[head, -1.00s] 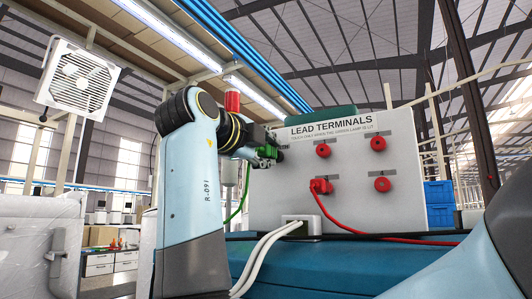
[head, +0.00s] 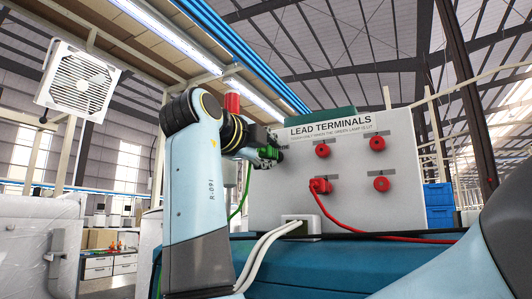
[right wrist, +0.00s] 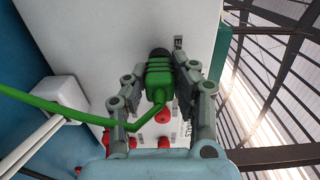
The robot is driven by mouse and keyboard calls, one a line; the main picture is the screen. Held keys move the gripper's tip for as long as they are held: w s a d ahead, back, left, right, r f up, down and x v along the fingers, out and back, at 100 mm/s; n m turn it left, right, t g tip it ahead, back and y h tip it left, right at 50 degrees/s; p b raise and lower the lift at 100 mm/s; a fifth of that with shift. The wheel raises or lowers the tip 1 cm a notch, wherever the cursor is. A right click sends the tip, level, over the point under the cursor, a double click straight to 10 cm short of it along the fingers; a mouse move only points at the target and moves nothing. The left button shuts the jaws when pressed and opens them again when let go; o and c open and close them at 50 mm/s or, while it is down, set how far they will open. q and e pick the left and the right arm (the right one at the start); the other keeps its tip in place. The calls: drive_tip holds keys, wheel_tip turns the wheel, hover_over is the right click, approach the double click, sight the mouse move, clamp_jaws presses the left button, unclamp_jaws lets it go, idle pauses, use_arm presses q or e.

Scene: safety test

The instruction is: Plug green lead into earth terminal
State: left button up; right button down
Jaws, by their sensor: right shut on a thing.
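The green lead's plug (head: 267,153) is at the upper left of the white terminal panel (head: 350,205), headed "LEAD TERMINALS". My right gripper (right wrist: 165,75) is shut on the plug, with a finger on either side. In the right wrist view, the plug's nose (right wrist: 160,52) meets a dark round part at the panel, beside a partly hidden letter label. I cannot tell how deep it sits. The green cable (right wrist: 60,107) trails off left in the wrist view. My left gripper is not in view.
Several red terminals (head: 322,151) sit on the panel, one holding a red lead's plug (head: 320,186). A white box (head: 300,224) with white cables stands at the panel's foot. A red-topped lamp post (head: 232,103) is behind my right arm.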

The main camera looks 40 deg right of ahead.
drive_tip(key=shift+d, duration=0.15)
drive_tip(key=c, duration=1.5)
unclamp_jaws()
drive_tip(key=shift+w, duration=0.1)
drive_tip(key=o, duration=0.5)
